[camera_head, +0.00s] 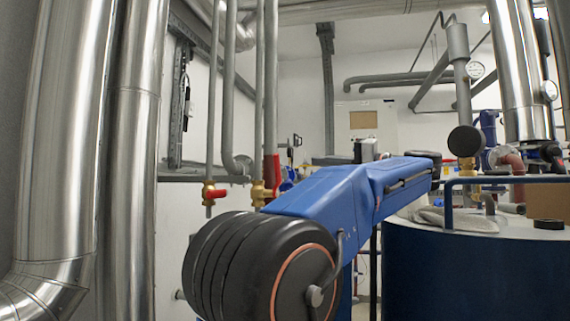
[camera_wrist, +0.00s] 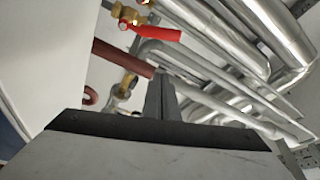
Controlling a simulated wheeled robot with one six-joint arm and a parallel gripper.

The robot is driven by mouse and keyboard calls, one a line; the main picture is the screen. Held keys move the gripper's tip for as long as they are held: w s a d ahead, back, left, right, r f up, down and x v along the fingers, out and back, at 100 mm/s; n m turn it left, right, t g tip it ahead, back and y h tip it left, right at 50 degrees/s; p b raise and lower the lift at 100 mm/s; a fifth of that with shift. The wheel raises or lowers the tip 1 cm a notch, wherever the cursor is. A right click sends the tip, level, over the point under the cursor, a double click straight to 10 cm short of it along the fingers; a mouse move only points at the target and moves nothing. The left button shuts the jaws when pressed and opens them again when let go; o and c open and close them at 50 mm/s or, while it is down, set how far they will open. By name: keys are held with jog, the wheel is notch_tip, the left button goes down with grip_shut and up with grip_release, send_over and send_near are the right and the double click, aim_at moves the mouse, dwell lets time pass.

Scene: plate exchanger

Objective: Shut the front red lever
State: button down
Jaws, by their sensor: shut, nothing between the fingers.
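In the head view, one red lever (camera_head: 217,193) sits on a brass valve (camera_head: 208,193) on a thin grey pipe and lies roughly level. A second red lever (camera_head: 272,172) stands upright at a brass valve (camera_head: 259,192) on the pipe to its right. I cannot tell for sure which is the front one. The wrist view shows one red lever (camera_wrist: 155,32) on a brass valve (camera_wrist: 130,14), at the top of the picture. My gripper (camera_wrist: 161,80) is shut and empty. Its fingertips appear below this lever in the picture, apart from it. The gripper is not clearly visible in the head view.
A reddish-brown pipe (camera_wrist: 122,57) and several grey pipes (camera_wrist: 205,105) show around the fingers in the wrist view. Thick silver pipes (camera_head: 130,150) stand at left in the head view. A dark blue tank (camera_head: 470,275) with a rail stands at right.

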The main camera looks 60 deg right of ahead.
aim_at(276, 175)
jog(key=w+a, duration=0.3)
jog(key=w, duration=0.5)
jog(key=shift+w+a, duration=0.15)
jog(key=shift+w, duration=0.25)
jog(key=shift+a+f+n, duration=0.1)
jog(key=shift+f+n, duration=0.05)
jog(key=shift+n, duration=0.15)
dwell(0.4)
